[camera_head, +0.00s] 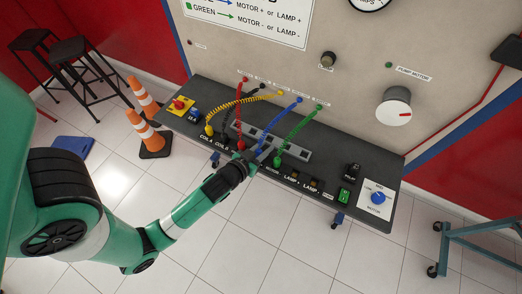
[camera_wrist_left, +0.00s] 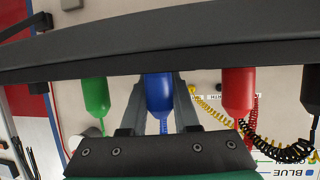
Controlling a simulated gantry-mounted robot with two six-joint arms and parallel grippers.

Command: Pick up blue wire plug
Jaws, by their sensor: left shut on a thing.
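The blue wire plug (camera_wrist_left: 158,97) is between the two fingers of my left gripper (camera_wrist_left: 160,112) in the left wrist view, and the gripper is shut on it. In the head view my left gripper (camera_head: 247,158) is at the front of the black panel. The blue wire (camera_head: 280,122) runs from there up to the back board. The plug itself is mostly hidden by the gripper in the head view. My right gripper is not in view.
The green plug (camera_head: 278,161) is close beside the gripper on the right, and the red plug (camera_head: 241,144) on the left. A yellow plug (camera_head: 209,131) stands farther left. A white knob (camera_head: 393,107) is on the board. Orange cones (camera_head: 146,132) stand on the floor.

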